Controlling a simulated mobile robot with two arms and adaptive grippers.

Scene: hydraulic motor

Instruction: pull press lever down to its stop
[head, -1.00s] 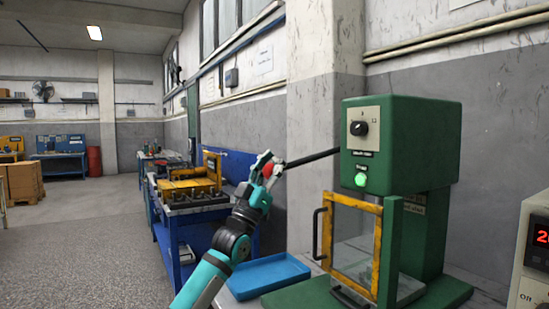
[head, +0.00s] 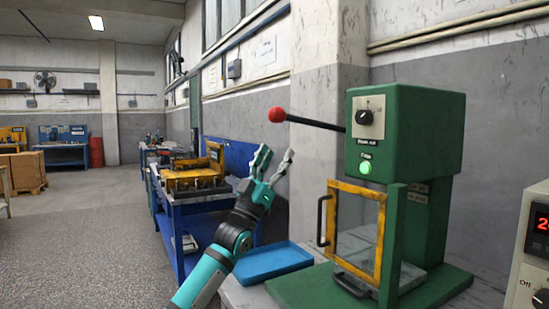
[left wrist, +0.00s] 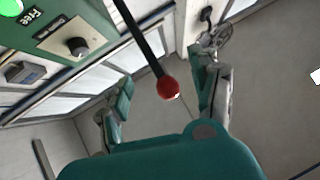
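The press lever is a black rod (head: 318,124) with a red ball knob (head: 277,114). It sticks out to the left from the green press (head: 420,140), with its ball end higher than its press end. My left gripper (head: 277,160) is open and empty below the red ball, fingers pointing up, apart from it. In the left wrist view the red ball (left wrist: 168,88) appears between the spread fingers, beyond them. A green lamp (head: 365,168) glows on the press front under a dark rotary knob (head: 364,117). My right gripper is not in view.
A blue tray (head: 272,262) lies left of the press base. A device with a red display (head: 541,230) stands at the right edge. A blue workbench (head: 185,212) stands behind my arm.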

